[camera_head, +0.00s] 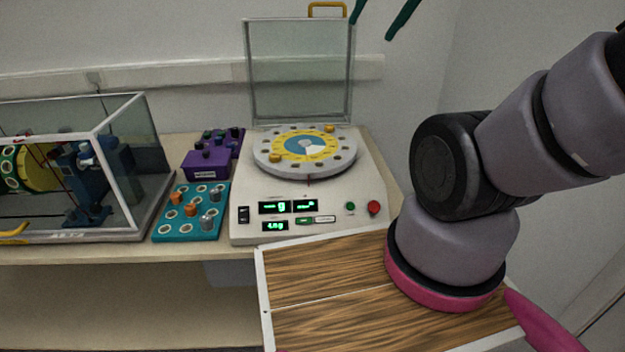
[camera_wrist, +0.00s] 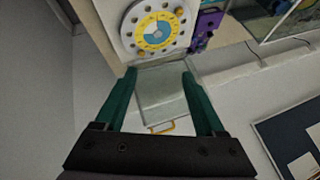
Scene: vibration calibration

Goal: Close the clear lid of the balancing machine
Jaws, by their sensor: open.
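The balancing machine (camera_head: 240,228) is a cream box on the bench with a round dial plate (camera_head: 262,168) on top. Its clear lid (camera_head: 300,70) stands open and upright at the back edge, with a yellow handle (camera_head: 327,9) on its top edge. My gripper (camera_head: 380,18) shows only its green fingertips at the top of the head view, right of the handle. In the wrist view my gripper (camera_wrist: 158,80) is open and empty. The lid (camera_wrist: 162,95) and the handle (camera_wrist: 170,127) appear between the fingers there, apart from them as far as I can tell.
Left of the machine are a teal tray (camera_head: 165,232) with knobs and weights, a purple box (camera_head: 205,163) and a clear-walled enclosure (camera_head: 145,140) holding a motor rig. A wall rail (camera_head: 200,77) runs behind the lid. My arm fills the right side.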

